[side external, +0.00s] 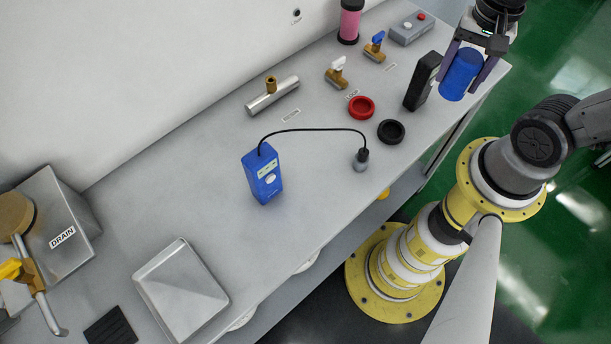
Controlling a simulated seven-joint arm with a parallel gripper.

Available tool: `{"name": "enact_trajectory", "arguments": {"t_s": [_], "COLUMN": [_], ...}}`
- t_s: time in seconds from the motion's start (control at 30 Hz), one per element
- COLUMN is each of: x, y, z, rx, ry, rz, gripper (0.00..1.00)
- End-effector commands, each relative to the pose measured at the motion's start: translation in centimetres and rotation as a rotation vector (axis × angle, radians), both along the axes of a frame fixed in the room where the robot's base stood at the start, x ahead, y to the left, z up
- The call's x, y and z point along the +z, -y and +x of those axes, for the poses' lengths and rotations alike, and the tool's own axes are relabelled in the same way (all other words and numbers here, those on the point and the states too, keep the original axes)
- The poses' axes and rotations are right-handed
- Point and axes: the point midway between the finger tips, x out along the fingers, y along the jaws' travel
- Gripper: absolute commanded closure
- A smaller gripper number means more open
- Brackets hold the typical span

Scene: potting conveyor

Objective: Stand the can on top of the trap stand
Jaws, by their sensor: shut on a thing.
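My gripper (468,66) is at the upper right in the side external view, fingers pointing down, shut on a blue can (461,75). The fingers are on either side of the can, and it hangs slightly tilted, apparently above the bench. A black upright block (422,82) stands just left of the can; I cannot tell whether they touch. No label marks the trap stand, and I cannot tell which object it is. Two low round pieces, one red (361,107) and one black (391,131), lie on the bench left of and below the block.
A blue meter (263,174) is joined by a black cable to a small probe (361,159). Brass valves (336,73), a steel pipe piece (272,96), a pink-and-black cylinder (349,22) and a button box (411,29) line the back. A metal tray (181,290) and drain box (62,214) are left.

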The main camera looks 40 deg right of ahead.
Motion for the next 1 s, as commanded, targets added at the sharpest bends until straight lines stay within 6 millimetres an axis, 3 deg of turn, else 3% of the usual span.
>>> {"name": "enact_trajectory", "arguments": {"t_s": [0.27,0.6,0.8,1.0], "x": [0.0,-0.1,-0.2,-0.3], "y": [-5.7,-12.5,-15.3,-16.6], "z": [0.8,-0.9,-2.7,-3.9], "rx": [0.328,0.706,0.883,0.972], "ry": [-0.002,-0.012,-0.020,-0.025], "rz": [-0.001,-0.002,-0.006,-0.009], "gripper": [0.97,0.97,0.97,0.97]}}
